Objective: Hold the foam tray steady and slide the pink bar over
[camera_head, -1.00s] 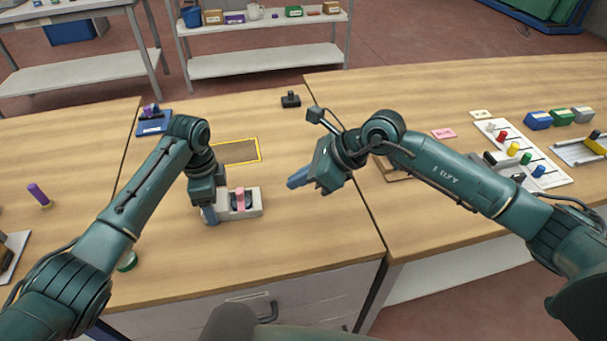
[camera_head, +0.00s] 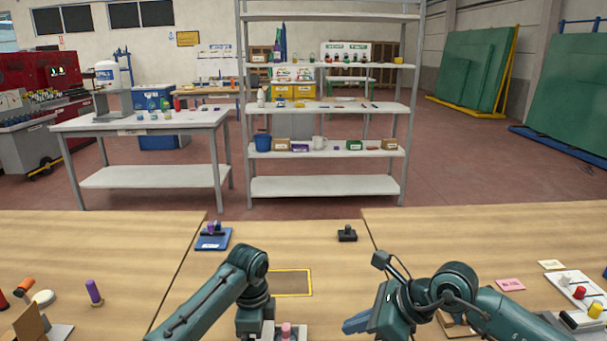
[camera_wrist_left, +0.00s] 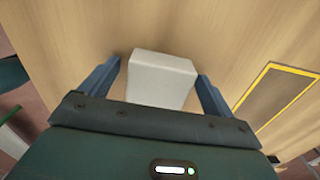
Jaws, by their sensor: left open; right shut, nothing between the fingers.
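The white foam tray (camera_head: 267,331) is at the bottom edge of the head view, mostly cut off. The pink bar (camera_head: 287,330) stands up in it, with only its upper part visible. In the left wrist view the tray's pale end block (camera_wrist_left: 162,80) lies between the blue fingers of my left gripper (camera_wrist_left: 157,80). These fingers are open, one on each side of the block. I cannot tell whether they touch it. My right gripper (camera_head: 357,323) is shut and empty, to the right of the tray and apart from it.
A yellow-edged brown rectangle (camera_head: 290,283) lies on the bench behind the tray. A purple peg (camera_head: 93,291) is at left. A white board with coloured knobs (camera_head: 572,285) is at right.

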